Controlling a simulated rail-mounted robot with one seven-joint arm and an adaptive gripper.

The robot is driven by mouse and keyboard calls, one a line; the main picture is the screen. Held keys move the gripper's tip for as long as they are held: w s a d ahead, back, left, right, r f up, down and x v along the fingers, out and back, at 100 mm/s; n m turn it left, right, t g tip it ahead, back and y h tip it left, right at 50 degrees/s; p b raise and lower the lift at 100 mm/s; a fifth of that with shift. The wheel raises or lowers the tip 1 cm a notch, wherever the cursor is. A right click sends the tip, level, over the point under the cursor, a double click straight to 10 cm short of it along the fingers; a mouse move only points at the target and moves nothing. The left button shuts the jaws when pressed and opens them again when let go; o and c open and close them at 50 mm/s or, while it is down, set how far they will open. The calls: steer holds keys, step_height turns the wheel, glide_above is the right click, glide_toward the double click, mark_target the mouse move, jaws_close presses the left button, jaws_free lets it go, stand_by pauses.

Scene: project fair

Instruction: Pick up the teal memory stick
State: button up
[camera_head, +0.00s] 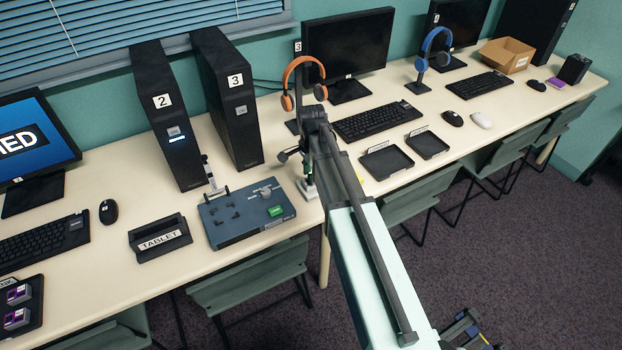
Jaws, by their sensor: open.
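I cannot make out the teal memory stick for certain. My arm reaches from the lower right over the table. My gripper (298,172) appears to be at its far end, right of tower 3 and beside the orange headphones (290,78). Its jaws are open, small and partly hidden by the arm; nothing shows between them.
Black trays (386,162), keyboards (375,122), monitors (350,45) and a cardboard box (507,55) are to the right. Chairs (250,280) stand below the edge.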

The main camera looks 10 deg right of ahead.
jaws_close()
steer(key=shift+r, duration=0.15)
